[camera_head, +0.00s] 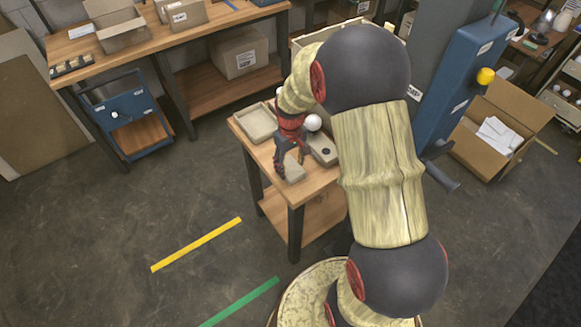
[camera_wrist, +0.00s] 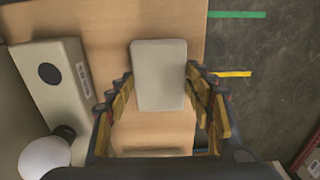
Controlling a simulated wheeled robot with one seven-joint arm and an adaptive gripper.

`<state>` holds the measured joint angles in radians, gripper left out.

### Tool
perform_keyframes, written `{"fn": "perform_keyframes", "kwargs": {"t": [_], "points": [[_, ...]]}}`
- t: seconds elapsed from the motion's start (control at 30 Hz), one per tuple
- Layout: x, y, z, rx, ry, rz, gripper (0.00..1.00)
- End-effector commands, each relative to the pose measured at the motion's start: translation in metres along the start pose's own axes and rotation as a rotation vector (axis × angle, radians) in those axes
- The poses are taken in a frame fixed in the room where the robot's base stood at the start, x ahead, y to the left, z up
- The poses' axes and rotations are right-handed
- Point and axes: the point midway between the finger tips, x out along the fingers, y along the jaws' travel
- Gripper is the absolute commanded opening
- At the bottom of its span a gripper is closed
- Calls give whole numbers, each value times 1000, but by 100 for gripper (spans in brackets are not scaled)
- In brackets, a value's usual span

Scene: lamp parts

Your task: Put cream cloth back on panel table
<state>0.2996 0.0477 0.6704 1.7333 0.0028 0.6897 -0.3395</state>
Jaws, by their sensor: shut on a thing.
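The cream cloth (camera_head: 294,171) is a folded, rounded block near the front edge of the small wooden panel table (camera_head: 318,179). In the wrist view, the cloth (camera_wrist: 159,80) lies between my two fingers with the wood of the table beneath it. My gripper (camera_head: 289,160) points down over the table. In the wrist view my gripper (camera_wrist: 158,88) is shut on the cloth, with a finger at each side. I cannot tell whether the cloth touches the tabletop or is slightly above it.
A grey box with a black disc (camera_wrist: 50,73) and a white bulb (camera_wrist: 45,158) are close on the left in the wrist view. A shallow tray (camera_head: 257,124) sits at the table's left back. Open floor with yellow tape (camera_head: 197,244) is in front.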

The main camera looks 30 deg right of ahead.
Motion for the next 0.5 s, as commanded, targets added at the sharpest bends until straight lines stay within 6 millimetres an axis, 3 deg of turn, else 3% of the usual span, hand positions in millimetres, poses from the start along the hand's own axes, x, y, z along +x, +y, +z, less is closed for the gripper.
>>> {"fn": "perform_keyframes", "kwargs": {"t": [0.43,0.47,0.5], "points": [[10,0,0,0,1,0,32],[9,0,0,0,1,0,54],[9,0,0,0,1,0,56]]}}
